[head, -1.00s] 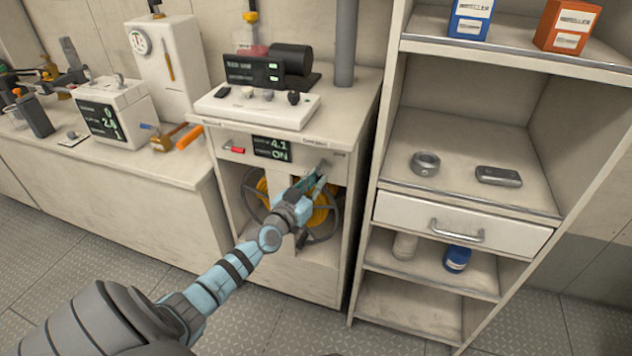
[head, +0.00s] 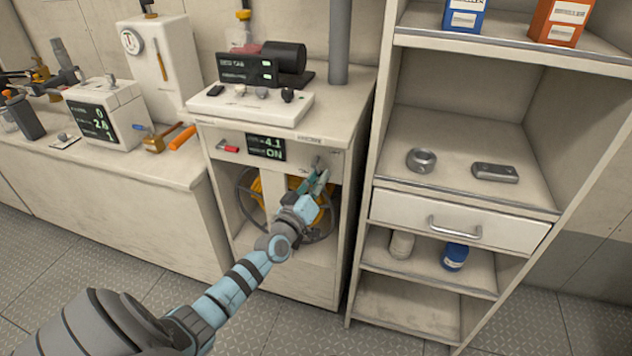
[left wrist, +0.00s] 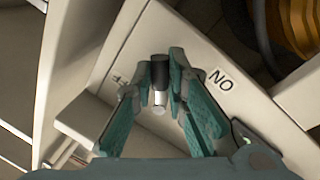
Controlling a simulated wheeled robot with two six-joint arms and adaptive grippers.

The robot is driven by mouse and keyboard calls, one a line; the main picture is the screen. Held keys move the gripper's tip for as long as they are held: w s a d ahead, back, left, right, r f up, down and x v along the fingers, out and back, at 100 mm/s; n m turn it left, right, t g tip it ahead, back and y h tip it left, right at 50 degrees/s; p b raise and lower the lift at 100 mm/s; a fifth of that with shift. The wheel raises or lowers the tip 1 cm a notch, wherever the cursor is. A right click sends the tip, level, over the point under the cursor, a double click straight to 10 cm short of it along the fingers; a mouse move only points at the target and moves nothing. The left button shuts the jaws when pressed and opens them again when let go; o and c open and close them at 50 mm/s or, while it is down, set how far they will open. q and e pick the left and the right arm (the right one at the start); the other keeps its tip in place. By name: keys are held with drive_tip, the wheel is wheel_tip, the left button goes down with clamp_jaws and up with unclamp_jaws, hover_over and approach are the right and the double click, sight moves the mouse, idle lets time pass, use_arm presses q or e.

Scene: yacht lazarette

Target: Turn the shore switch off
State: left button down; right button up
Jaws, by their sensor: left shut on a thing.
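The shore switch is a small lever with a black and silver stem (left wrist: 159,76) on the cabinet's front panel. In the left wrist view it stands between the two teal fingers of my left gripper (left wrist: 162,84), which are shut on it. A label (left wrist: 220,79) beside it reads ON upside down; another at the left is mostly hidden by a finger. In the head view my left gripper (head: 321,178) is at the panel's right end and hides most of the switch. The panel display (head: 266,147) shows 4.1 and ON. My right gripper is not in view.
Below the panel is an open bay with a yellow coil and a dark wheel (head: 246,200). A shelf unit (head: 366,240) with a drawer stands close on the right. A red-handled switch (head: 229,148) is left of the display. An orange-handled tool (head: 182,138) lies on the left bench.

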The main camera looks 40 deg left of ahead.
use_arm(q)
drive_tip(key=n, duration=0.3)
drive_tip(key=shift+w+d+r+y, duration=0.1)
drive_tip(key=shift+d+r+y, duration=0.2)
drive_tip(key=shift+d, duration=0.1)
drive_tip(key=n, duration=0.2)
drive_tip(key=n+p, duration=0.1)
drive_tip(key=shift+w+d+r+y, duration=0.1)
drive_tip(key=shift+d+r+y, duration=0.15)
drive_tip(key=shift+r+y, duration=0.15)
drive_tip(key=n, duration=0.2)
drive_tip(key=r+n+y+p, duration=0.1)
drive_tip(key=n, duration=0.3)
drive_tip(key=shift+w+d+r+n+y, duration=0.1)
drive_tip(key=shift+d+r+n+y, duration=0.15)
drive_tip(key=shift+n+y, duration=0.15)
drive_tip(key=c, duration=1.6)
unclamp_jaws()
drive_tip(key=v, duration=1.2)
